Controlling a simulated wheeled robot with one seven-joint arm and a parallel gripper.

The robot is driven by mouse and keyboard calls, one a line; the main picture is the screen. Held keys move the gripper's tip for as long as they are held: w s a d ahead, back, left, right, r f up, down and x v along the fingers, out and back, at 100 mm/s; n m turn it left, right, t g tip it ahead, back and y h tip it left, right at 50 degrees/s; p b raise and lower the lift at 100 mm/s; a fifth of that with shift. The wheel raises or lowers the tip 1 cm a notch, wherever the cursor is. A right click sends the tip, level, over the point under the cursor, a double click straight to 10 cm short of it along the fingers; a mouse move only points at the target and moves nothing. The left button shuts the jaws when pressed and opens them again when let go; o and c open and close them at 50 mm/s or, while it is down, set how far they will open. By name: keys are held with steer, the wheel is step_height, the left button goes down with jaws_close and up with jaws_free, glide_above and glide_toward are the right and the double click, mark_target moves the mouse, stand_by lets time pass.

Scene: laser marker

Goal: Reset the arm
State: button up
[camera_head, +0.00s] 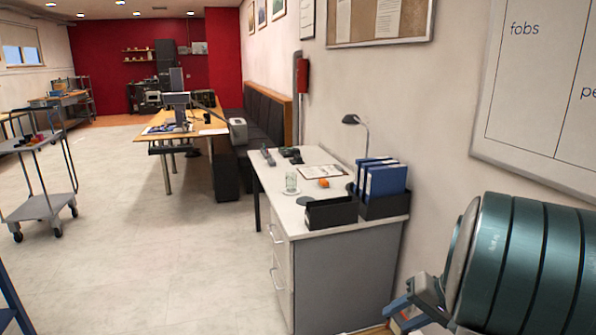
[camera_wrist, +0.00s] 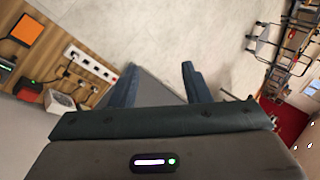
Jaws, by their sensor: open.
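My gripper (camera_wrist: 158,66) shows in the wrist view. Its two dark blue fingers stand well apart, and nothing is held between them. Pale floor and a grey surface show beyond the gap. In the head view, a large teal ridged part of my arm fills the lower right, near the wall. Small blue and grey parts show just left of it, too partly seen to judge the jaws there.
A white desk (camera_head: 278,185) stands along the right wall with a lamp (camera_head: 361,140), blue binders (camera_head: 385,180) and black trays (camera_head: 331,212). A cart (camera_head: 40,207) stands left. Open floor (camera_head: 140,240) lies between. The wrist view shows a power strip (camera_wrist: 90,63) on a wooden surface.

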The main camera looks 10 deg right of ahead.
steer(key=s+a+r+n+g+h+p, duration=0.1)
steer(key=s+a+r+n+h+p, duration=0.1)
steer(key=a, duration=0.7)
steer(key=s+a+r+n+g+h+p, duration=0.1)
steer(key=s+a+r+n+h+p, duration=0.1)
steer(key=s+a, duration=0.6)
step_height(320, 180, up, 4)
steer(key=shift+a+f+n+h+p, duration=0.1)
steer(key=shift+a+n+h+p, duration=0.45)
steer(key=shift+h, duration=0.55)
steer(key=shift+w, duration=0.1)
steer(key=shift+c, duration=0.6)
